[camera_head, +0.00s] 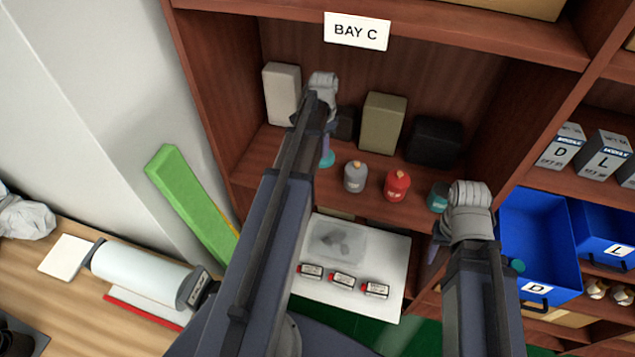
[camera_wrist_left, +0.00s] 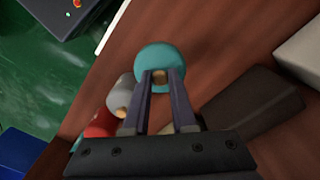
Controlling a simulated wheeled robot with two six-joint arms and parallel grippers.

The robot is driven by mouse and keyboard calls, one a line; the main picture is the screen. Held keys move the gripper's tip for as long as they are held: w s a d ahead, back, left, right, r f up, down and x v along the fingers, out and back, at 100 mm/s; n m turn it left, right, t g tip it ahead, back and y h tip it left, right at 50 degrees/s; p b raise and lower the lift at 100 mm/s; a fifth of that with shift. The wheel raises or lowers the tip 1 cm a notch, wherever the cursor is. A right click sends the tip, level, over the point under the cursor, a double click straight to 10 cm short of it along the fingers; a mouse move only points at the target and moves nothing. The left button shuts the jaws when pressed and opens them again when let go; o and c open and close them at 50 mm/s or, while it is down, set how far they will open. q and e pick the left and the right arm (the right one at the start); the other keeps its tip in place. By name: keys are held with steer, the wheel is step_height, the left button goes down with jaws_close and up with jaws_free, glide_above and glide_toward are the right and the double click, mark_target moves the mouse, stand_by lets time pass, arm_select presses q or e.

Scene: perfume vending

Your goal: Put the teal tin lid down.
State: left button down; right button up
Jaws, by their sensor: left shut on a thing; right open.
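The teal tin lid (camera_head: 327,160) is at my left gripper (camera_head: 327,146), over the left part of the Bay C shelf. In the left wrist view the round teal lid (camera_wrist_left: 160,58) sits at the fingertips (camera_wrist_left: 161,76), which are shut on its tan knob. I cannot tell whether the lid touches the shelf board. A grey tin (camera_head: 355,178), a red tin (camera_head: 397,186) and a teal tin (camera_head: 437,197) stand in a row to its right. My right gripper (camera_head: 434,250) is open, in front of the shelf below the teal tin; its fingers are partly hidden.
White, olive (camera_head: 382,122) and black (camera_head: 434,140) boxes stand behind the tins. A white board (camera_head: 385,252) with a clear tray and small bottles lies below the shelf. Blue bins (camera_head: 540,230) are at right. A green block (camera_head: 190,205) leans at left.

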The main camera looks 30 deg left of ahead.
arm_select(q)
steer(key=shift+s+a, duration=0.15)
steer(key=shift+a, duration=0.15)
step_height(320, 180, down, 10)
steer(key=b, duration=1)
steer(key=shift+f, duration=0.1)
steer(key=shift+f, duration=0.2)
steer(key=c, duration=0.7)
jaws_free()
steer(key=shift+c, duration=0.2)
steer(key=shift+r, duration=0.25)
step_height(320, 180, up, 12)
steer(key=p, duration=1.2)
